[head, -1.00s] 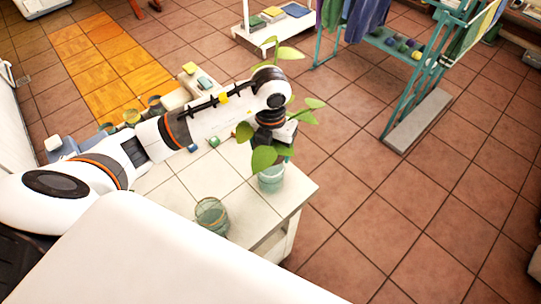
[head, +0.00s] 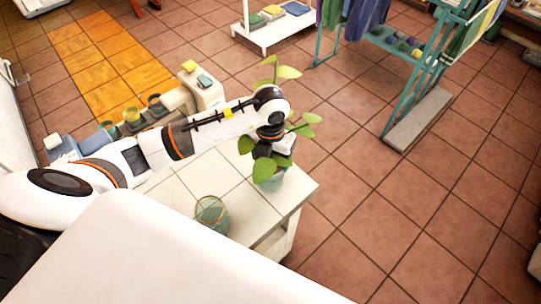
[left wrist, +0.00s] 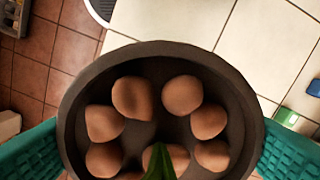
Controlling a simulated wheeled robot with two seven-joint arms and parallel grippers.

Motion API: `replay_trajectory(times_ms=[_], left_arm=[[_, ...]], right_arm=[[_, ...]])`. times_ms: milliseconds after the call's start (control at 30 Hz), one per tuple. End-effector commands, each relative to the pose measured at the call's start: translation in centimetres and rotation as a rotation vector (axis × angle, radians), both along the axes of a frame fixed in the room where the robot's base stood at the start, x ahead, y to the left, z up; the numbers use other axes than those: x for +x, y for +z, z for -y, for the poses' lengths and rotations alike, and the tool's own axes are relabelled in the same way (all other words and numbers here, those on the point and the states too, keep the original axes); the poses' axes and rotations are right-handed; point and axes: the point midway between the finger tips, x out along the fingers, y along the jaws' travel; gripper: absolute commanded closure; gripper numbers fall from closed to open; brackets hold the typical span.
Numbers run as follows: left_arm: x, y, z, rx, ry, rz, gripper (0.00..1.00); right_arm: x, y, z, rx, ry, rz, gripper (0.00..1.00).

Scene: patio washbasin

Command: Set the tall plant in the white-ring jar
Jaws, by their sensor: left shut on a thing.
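My left gripper (head: 276,150) is above the white tiled table, partly hidden by leaves. In the left wrist view its two teal fingers are shut on a dark round pot (left wrist: 72,120) with brown clay balls and a green stem. This is the tall plant (head: 265,169), whose broad green leaves show in the head view. The pale teal jar (head: 275,183) stands near the table's right corner, partly hidden behind a leaf. A white ring (left wrist: 97,12) at the upper left of the left wrist view seems to be its rim, apart from the pot. My right gripper is out of view.
A second glass jar (head: 212,215) stands near the table's front edge. Several small pots (head: 132,118) are at the back left. A teal drying rack (head: 400,85) and a low white shelf (head: 275,38) stand farther back.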

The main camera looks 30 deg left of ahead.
Motion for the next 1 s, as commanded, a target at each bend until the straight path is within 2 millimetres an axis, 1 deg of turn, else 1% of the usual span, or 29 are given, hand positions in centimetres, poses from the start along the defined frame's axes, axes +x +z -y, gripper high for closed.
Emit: replay_trajectory(times_ms=[67,100,167,200,233,533,633,700,733,767,867,1000], left_arm=[[0.0,0.0,0.0,0.000,0.000,0.001,0.55],[0.0,0.0,0.0,0.000,0.000,0.000,0.22],[0.0,0.0,0.0,0.000,0.000,0.000,0.13],[0.0,0.0,0.0,0.000,0.000,0.000,0.06],[0.0,0.0,0.0,0.000,0.000,0.000,0.02],[0.0,0.1,0.0,0.000,0.000,0.000,0.02],[0.0,0.9,0.0,-0.001,0.000,0.000,0.02],[0.0,1.7,0.1,-0.001,0.000,-0.001,0.02],[0.1,1.8,0.0,-0.001,-0.001,0.002,0.02],[0.1,2.3,0.0,-0.002,-0.002,0.005,0.02],[0.2,4.5,0.0,-0.001,-0.002,0.008,0.02],[0.1,8.0,0.0,-0.001,-0.002,0.007,0.02]], right_arm=[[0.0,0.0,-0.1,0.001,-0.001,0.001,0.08],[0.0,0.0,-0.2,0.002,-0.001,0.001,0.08],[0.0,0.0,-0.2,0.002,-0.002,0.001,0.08],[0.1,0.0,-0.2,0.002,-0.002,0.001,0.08],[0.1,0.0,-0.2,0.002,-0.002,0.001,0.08],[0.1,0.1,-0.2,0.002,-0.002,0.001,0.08],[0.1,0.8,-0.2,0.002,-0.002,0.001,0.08],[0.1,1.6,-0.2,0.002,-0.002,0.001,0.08],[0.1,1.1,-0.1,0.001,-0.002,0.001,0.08],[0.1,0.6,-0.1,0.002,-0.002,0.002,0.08],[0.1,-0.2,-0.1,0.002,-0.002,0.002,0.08],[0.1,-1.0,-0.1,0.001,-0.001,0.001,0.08]])
